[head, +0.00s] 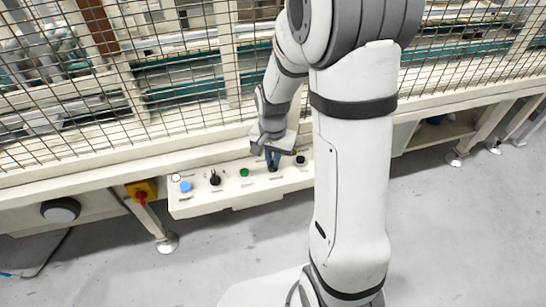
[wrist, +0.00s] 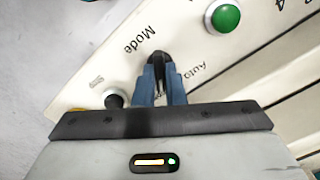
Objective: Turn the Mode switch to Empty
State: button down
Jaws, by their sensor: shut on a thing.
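The Mode switch (wrist: 158,60) is a black rotary knob on the cream control panel (head: 237,196), beside the printed words "Mode" and "Auto" in the wrist view. My gripper (wrist: 160,75) has its two blue fingers closed around the knob, one on each side. In the head view my gripper (head: 272,163) reaches down to the panel, right of the green button, and hides most of the switch. The knob's exact pointing direction is hard to tell, and no "Empty" label is readable.
A green button (head: 244,172), a black knob (head: 215,178) and a blue button (head: 185,186) lie to the left along the panel. Another black knob (head: 300,159) is just right of my gripper. A wire mesh fence (head: 190,100) stands behind. A red-yellow switch (head: 142,192) is at left.

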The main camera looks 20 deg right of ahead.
jog(key=shift+m, duration=0.6)
jog(key=c, duration=1.5)
grip_release()
jog(key=shift+r+p, duration=0.8)
jog(key=shift+r, duration=3.15)
jog(key=s+r+n+t+p, duration=0.1)
jog(key=s+r+n+p, duration=0.3)
jog(key=r, duration=0.7)
jog(key=s+r+n+t+p, duration=0.1)
jog(key=s+r+n+p, duration=0.3)
jog(key=s+r+p, duration=0.3)
jog(key=s+r, duration=0.3)
jog(key=shift+s+r+t+p, duration=0.3)
jog(key=shift+r+p, duration=0.05)
